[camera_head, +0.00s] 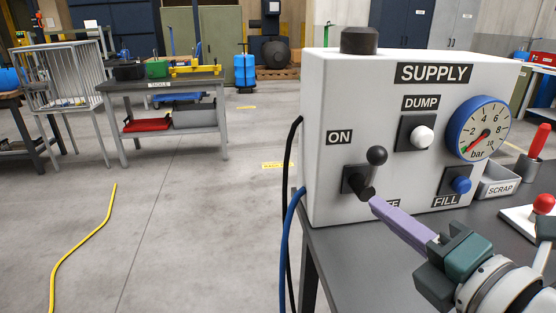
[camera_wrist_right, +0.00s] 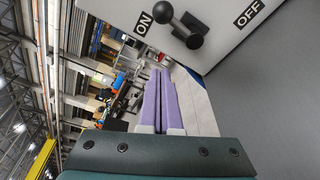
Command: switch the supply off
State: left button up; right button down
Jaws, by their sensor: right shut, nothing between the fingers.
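The white supply box (camera_head: 330,110) stands on the table's near left part. Its black lever (camera_head: 376,156) sits on a dark plate, with the knob up. The ON label (camera_head: 339,138) is above and left of the lever. The lever (camera_wrist_right: 180,26) also shows in the right wrist view, between the ON label and the OFF label (camera_wrist_right: 248,13). My right gripper (camera_head: 376,204) is shut and empty, its purple fingers pointing at the area just below the lever. Whether they touch it I cannot tell. The fingers partly hide the label below. My left gripper is not in view.
On the box are a DUMP button (camera_head: 422,137), a blue FILL button (camera_head: 461,185) and a gauge (camera_head: 480,128) with its needle pointing low left. A SCRAP bin (camera_head: 497,183) and a red-handled tool (camera_head: 539,142) stand to the right. Hoses hang at the box's left.

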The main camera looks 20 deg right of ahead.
aim_at(372, 172)
jog(key=w, duration=1)
jog(key=shift+w+d+f, duration=0.2)
jog(key=shift+d+f, duration=0.1)
jog(key=shift+f, duration=0.1)
jog(key=d, duration=0.1)
jog(key=s+d+r+p, duration=0.1)
jog(key=d, duration=0.1)
jog(key=shift+s+d+r+p, duration=0.1)
jog(key=shift+s+r+p, duration=0.2)
jog(key=shift+s+p, duration=0.05)
